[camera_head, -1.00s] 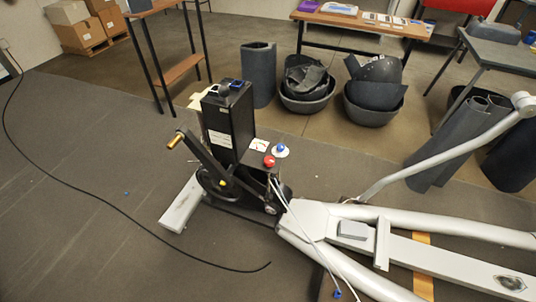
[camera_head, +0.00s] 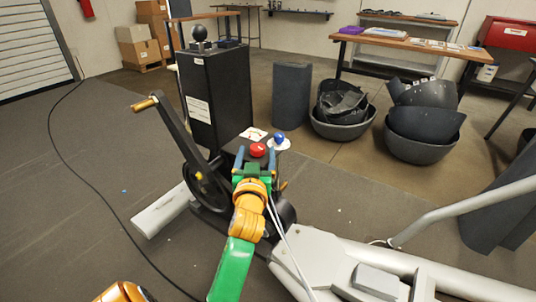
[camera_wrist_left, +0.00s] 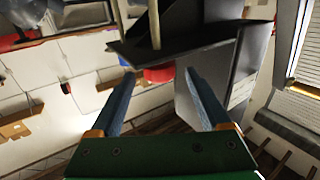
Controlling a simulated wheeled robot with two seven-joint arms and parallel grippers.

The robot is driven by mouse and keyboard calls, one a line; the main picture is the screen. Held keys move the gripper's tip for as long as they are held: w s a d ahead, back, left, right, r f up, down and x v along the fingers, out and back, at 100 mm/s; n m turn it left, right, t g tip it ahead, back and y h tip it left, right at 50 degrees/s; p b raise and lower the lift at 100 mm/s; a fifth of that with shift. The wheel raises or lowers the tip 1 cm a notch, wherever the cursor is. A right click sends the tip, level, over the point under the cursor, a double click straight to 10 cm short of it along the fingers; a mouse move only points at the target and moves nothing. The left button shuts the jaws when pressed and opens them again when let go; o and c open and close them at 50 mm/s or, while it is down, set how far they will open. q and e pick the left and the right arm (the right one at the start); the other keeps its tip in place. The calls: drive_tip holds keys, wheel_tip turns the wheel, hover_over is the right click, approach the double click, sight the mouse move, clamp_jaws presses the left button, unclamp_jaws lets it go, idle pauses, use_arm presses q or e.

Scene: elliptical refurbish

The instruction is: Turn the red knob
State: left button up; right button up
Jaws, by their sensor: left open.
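The red knob (camera_head: 258,149) is a small round cap on the low part of the black machine (camera_head: 218,108), beside a blue knob (camera_head: 279,139). My left gripper (camera_head: 256,161), green with blue fingers, reaches up to it from the front and looks open. In the left wrist view, a red round shape (camera_wrist_left: 159,74), likely the knob, shows beyond and between the two spread blue fingers (camera_wrist_left: 164,100). A dark panel hides part of it. I cannot tell whether the fingers touch the knob. My right gripper is not in view.
A crank arm with an orange handle (camera_head: 146,103) rises left of the knob. A white tube frame (camera_head: 330,258) runs right, with pale cables beside my wrist. Black bins (camera_head: 420,145) stand behind right. The floor to the left is open except for a black cable (camera_head: 68,165).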

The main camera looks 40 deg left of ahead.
use_arm(q)
drive_tip(key=shift+x, duration=1.5)
clamp_jaws()
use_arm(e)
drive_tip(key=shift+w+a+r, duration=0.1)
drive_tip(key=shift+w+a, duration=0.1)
